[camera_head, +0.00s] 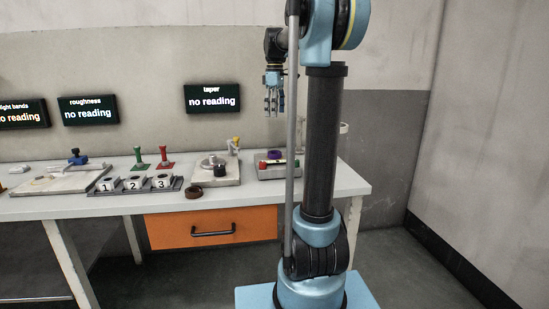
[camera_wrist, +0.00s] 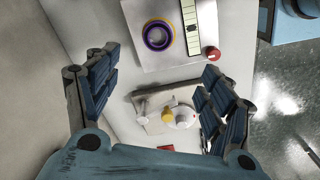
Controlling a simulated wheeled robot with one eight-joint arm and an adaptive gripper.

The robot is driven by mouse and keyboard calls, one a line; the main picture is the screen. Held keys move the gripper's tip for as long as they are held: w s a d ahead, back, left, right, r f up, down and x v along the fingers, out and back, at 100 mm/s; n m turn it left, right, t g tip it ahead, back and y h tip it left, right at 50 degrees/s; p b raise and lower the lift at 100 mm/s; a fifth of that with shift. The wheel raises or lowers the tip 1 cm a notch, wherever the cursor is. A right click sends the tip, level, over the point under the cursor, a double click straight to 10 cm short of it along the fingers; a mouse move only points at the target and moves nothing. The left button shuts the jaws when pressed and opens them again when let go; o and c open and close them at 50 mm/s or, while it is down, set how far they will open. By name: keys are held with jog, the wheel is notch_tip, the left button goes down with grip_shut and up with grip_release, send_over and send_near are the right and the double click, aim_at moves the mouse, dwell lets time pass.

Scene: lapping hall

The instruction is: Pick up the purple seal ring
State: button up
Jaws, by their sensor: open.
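The purple seal ring (camera_wrist: 158,47) lies flat on a pale plate (camera_wrist: 140,60) at the top of the wrist view, with a yellowish ring edge against it. In the head view the purple ring (camera_head: 274,154) is a small spot on the block (camera_head: 292,172) at the table's right end, partly unclear at this size. My gripper (camera_head: 274,108) hangs above the table, fingers down, over the block's area. In the wrist view my gripper (camera_wrist: 161,60) is open and empty, its two fingers spread wide with the ring beyond their tips.
A red knob (camera_wrist: 213,52) and a scale strip (camera_wrist: 190,26) sit right of the ring. A plate with a yellow-topped fixture (camera_head: 218,174) stands left of the block. A brown ring (camera_head: 193,192) lies near the front edge. Numbered blocks (camera_head: 133,183) and green and red handled tools stand farther left.

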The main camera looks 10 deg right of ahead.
notch_tip(320, 180, down, 12)
jog(key=shift+f, duration=0.1)
jog(key=f, duration=0.3)
jog(key=shift+w+a+f, duration=0.15)
jog(key=shift+w+f, duration=0.2)
jog(key=shift+f, duration=0.7)
jog(key=c, duration=1.3)
jog(key=shift+o, duration=0.2)
